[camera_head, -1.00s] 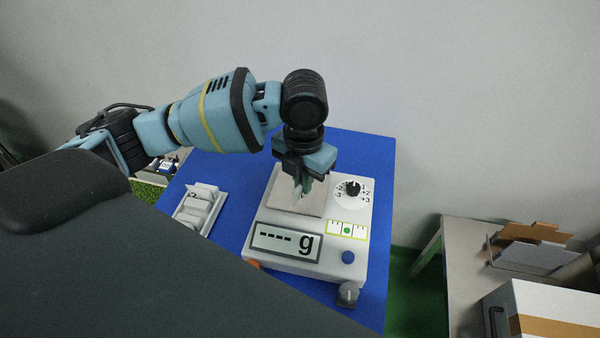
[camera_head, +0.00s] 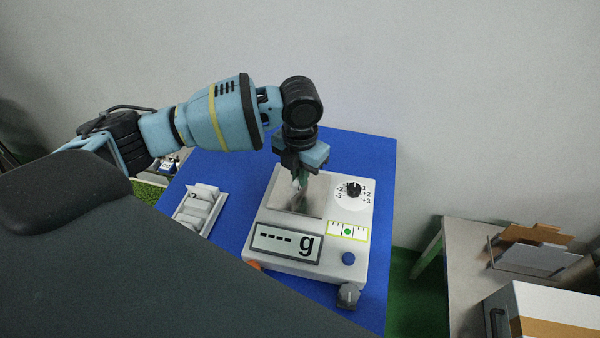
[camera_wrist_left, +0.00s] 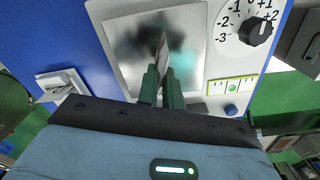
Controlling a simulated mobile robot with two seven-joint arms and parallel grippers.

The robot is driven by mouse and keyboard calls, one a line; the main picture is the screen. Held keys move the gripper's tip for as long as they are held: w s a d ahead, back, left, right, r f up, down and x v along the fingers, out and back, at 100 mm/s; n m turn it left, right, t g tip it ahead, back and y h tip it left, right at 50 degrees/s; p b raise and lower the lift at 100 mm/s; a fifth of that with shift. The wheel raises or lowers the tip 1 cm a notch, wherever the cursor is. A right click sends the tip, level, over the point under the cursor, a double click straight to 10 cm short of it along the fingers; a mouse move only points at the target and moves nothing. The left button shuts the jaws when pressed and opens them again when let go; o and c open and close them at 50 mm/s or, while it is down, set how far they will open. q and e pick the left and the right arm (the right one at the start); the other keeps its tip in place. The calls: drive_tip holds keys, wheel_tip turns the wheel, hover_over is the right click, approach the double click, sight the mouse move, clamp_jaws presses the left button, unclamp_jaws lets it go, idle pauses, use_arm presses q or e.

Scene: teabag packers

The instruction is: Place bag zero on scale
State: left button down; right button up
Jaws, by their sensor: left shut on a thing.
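The white scale (camera_head: 292,262) stands on the blue table, its display showing dashes and a "g". Its square metal plate (camera_head: 312,203) shows reflections. My left gripper (camera_head: 299,183) is over the plate, pointing down. In the left wrist view, the green fingers (camera_wrist_left: 161,88) are shut on a thin, pale bag (camera_wrist_left: 163,50) held edge-on. I cannot tell whether the bag touches the plate. In the head view, the bag is small and mostly hidden by the fingers. My right gripper is not in view.
A white tray with compartments (camera_head: 184,222) stands left of the scale. The scale has a dial (camera_head: 353,189) at its right and a blue button (camera_head: 348,258) in front. A side table (camera_head: 462,262) with cardboard and a box (camera_head: 549,318) stands at right.

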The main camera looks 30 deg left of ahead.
use_arm(q)
drive_tip(key=shift+f, duration=0.15)
drive_tip(key=c, duration=1.6)
unclamp_jaws()
drive_tip(key=shift+o, duration=0.2)
wheel_tip(320, 180, up, 12)
drive_tip(key=shift+r+p, duration=0.2)
drive_tip(key=shift+p, duration=0.1)
